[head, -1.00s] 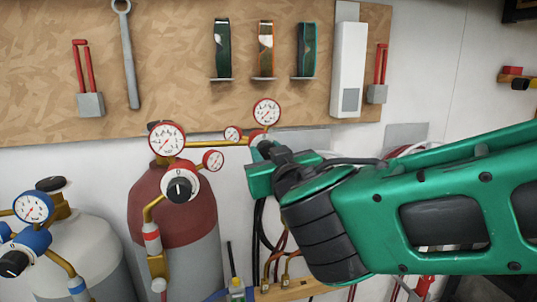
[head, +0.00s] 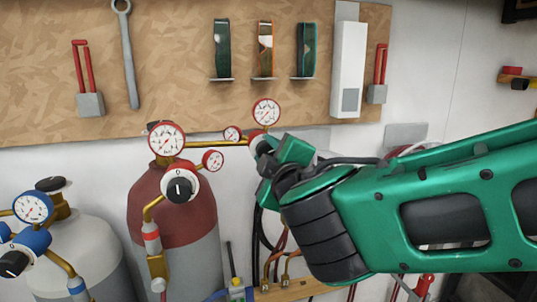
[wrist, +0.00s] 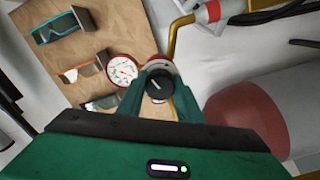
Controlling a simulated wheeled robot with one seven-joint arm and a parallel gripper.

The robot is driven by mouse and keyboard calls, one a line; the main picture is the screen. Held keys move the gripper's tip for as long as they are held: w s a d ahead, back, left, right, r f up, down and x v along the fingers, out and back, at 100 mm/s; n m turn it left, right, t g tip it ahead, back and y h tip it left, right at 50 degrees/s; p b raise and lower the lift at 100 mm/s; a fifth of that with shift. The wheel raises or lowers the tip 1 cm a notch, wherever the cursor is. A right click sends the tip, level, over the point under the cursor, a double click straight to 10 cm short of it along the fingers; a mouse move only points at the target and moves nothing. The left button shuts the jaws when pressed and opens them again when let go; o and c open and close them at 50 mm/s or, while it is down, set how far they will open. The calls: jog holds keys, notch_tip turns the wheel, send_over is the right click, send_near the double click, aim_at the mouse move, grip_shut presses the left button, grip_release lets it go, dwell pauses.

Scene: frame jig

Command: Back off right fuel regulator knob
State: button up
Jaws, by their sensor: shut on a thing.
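The right fuel regulator has a red-rimmed gauge (head: 265,112) and a red body at the end of a brass pipe. Its black knob (wrist: 158,86) with a white mark shows in the wrist view between the two green fingers. My gripper (wrist: 159,92) is shut on this knob, one finger on each side. In the head view my gripper (head: 266,158) is at the regulator from the right, and its fingers hide most of the knob. Another black knob (head: 180,188) with a white mark sits on the red regulator of the red-topped cylinder, clear of my gripper.
The red-topped cylinder (head: 190,225) stands left of my gripper, with a white-topped cylinder (head: 85,245) and blue regulator (head: 30,240) further left. Hoses hang below the gripper. Goggles (head: 265,48) and tools hang on the board above.

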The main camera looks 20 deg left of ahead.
jog(key=n, duration=0.6)
jog(key=shift+w+d+f, duration=0.1)
jog(key=shift+f, duration=0.05)
jog(key=n, duration=0.6)
jog(key=shift+f, duration=0.1)
dwell(0.5)
jog(key=o, duration=1)
jog(key=shift+o, duration=0.2)
jog(key=shift+s+d+r, duration=0.15)
jog(key=shift+s+r, duration=0.05)
jog(key=shift+s, duration=0.2)
jog(key=v, duration=1)
